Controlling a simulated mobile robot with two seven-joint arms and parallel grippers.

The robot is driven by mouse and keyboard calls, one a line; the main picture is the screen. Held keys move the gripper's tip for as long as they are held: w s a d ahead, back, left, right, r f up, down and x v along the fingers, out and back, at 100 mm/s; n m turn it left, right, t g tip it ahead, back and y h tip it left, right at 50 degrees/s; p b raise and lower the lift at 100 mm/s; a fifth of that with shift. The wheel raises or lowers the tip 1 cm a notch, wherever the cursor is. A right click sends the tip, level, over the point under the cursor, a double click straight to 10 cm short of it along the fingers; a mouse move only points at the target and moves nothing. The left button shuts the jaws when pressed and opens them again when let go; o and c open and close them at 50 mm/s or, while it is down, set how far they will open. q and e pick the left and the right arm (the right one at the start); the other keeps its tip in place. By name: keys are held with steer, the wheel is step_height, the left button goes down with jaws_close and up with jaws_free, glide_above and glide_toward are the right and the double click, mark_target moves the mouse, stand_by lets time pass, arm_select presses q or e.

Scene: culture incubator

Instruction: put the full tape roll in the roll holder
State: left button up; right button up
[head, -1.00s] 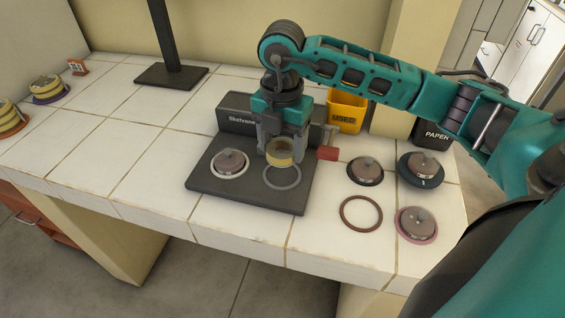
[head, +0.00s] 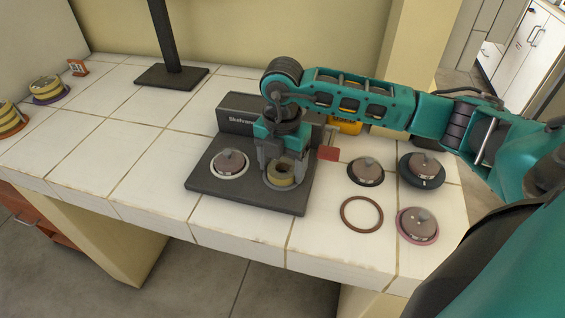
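I cannot tell whether the roll touches the base. My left gripper is not in view.
A grey-brown knobbed disc (head: 230,162) sits in a white ring on the base's left. Several similar discs (head: 366,170) and an empty brown ring (head: 361,214) lie to the right. Yellow rolls (head: 46,88) stand at far left. A dark stand (head: 171,76) is behind.

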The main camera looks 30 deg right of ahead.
mark_target(282, 167)
steer(key=shift+o, duration=1.4)
step_height(282, 167, up, 12)
steer(key=shift+r, duration=0.15)
